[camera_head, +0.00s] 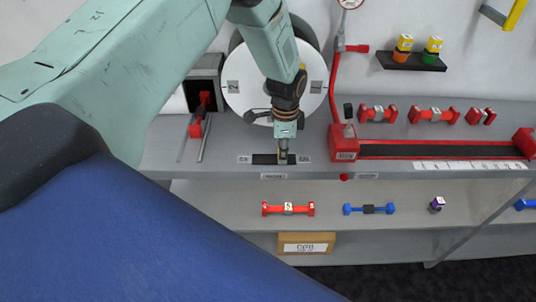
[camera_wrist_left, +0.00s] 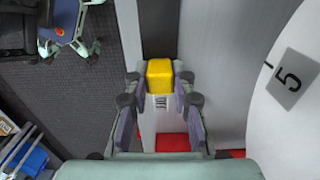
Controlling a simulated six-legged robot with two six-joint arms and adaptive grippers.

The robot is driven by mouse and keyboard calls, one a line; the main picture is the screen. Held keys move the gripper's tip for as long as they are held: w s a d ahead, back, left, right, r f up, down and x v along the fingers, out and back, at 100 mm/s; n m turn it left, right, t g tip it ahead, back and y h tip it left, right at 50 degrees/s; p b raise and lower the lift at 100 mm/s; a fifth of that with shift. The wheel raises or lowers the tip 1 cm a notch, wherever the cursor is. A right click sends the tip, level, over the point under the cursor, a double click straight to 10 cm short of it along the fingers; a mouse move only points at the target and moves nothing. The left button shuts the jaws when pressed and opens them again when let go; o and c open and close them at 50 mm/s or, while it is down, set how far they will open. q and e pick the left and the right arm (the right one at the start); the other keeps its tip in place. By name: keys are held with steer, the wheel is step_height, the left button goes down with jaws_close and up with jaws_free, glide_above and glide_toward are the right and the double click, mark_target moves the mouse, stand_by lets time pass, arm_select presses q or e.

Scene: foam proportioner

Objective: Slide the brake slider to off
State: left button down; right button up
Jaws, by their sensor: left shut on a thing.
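The brake slider shows as a dark slot (camera_head: 265,159) in the grey bench top, with a small label at each end, too small to read surely. My left gripper (camera_head: 284,158) points down at the slot, right of its middle and close to the right label (camera_head: 304,159). In the left wrist view, its two fingers (camera_wrist_left: 159,82) are shut on a yellow-topped block (camera_wrist_left: 159,74), which I take for the slider's knob. The dark track (camera_wrist_left: 158,28) runs beyond the block. In the head view the gripper mostly hides the knob. My right gripper is not in view.
A white numbered dial (camera_head: 238,88) stands behind the gripper. A red lever on rails (camera_head: 197,127) is to the left. A red post and long red-edged trough (camera_head: 440,152) are to the right. Red and blue dumbbell-like pieces (camera_head: 288,208) lie on the lower shelf.

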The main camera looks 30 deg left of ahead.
arm_select(q)
steer(key=shift+w+d, duration=0.3)
steer(key=shift+d, duration=0.15)
steer(key=shift+a, duration=0.15)
steer(key=c, duration=1.6)
jaws_free()
steer(key=o, duration=0.5)
steer(key=shift+w+d, duration=0.1)
steer(key=shift+d, duration=0.2)
steer(key=shift+c, duration=0.2)
steer(key=shift+a, duration=0.25)
steer(key=shift+r, duration=0.45)
step_height(320, 180, up, 11)
steer(key=shift+r, duration=0.1)
steer(key=shift+s, duration=0.2)
